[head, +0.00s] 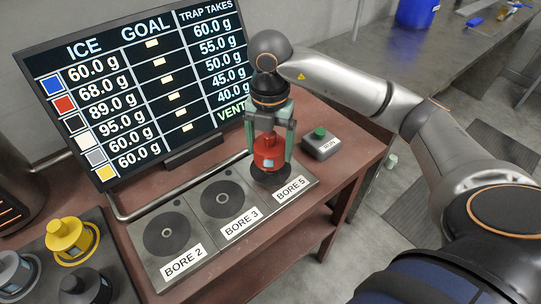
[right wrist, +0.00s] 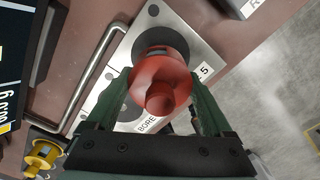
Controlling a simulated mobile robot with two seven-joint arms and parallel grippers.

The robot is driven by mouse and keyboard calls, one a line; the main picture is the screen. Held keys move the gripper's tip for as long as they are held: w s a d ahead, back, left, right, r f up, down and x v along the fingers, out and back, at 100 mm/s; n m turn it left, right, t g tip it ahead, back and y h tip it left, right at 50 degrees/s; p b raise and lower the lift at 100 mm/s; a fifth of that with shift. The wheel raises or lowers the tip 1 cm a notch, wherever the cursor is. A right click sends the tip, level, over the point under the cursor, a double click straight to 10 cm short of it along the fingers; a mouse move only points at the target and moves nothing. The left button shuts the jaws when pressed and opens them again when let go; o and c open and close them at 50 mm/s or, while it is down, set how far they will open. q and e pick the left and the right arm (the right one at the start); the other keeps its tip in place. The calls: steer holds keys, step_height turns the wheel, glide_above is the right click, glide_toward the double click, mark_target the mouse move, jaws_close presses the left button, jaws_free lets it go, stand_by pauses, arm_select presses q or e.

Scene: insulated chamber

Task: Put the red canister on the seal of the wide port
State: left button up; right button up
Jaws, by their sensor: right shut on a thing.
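My right gripper (head: 268,150) is shut on the red canister (head: 267,158) and holds it upright over the BORE 5 port at the right end of the metal plate (head: 186,274). A dark round seal (right wrist: 161,42) shows behind the red canister (right wrist: 158,85) in the right wrist view. I cannot tell whether the canister touches the seal. The gripper's green fingers (right wrist: 150,100) lie on both sides of it. The BORE 2 seal (head: 160,236) and BORE 3 seal (head: 222,197) are bare. My left gripper is not in view.
A screen (head: 130,90) listing ice masses stands behind the plate. A grey RUN box (head: 322,147) with a green button sits right of BORE 5. A dark tray at lower left holds a yellow canister (head: 70,238), a grey one (head: 12,270) and a black one (head: 84,287). A metal rail (head: 180,188) edges the plate.

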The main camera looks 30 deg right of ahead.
mark_target(271, 158)
steer(key=f, duration=0.3)
steer(key=shift+w+d+f, duration=0.1)
steer(key=shift+d+f, duration=0.1)
steer(key=shift+f, duration=0.05)
steer(key=shift+f, duration=0.2)
steer(key=o, duration=1.2)
